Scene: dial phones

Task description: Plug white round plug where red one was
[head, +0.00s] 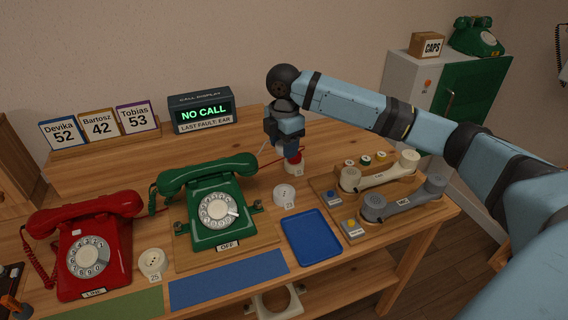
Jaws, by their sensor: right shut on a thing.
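My right gripper (291,151) points down at the back of the wooden desk and is shut on a small red plug (295,158). The plug is at a white round socket (294,168) with a number tag; whether it is seated or just above cannot be told. A thin red cord runs near it. Another white round socket (284,192) stands in front of it, and one tagged 25 (152,262) stands between the red phone (90,250) and the green phone (213,205). I cannot clearly make out a white round plug. My left gripper is not in view.
A blue tray (311,237) lies empty in front. A wooden board with a cream handset (380,175), a grey handset (405,201) and small round pieces is at the right. A call display (203,113) reads NO CALL. Name cards (100,124) stand at the back left.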

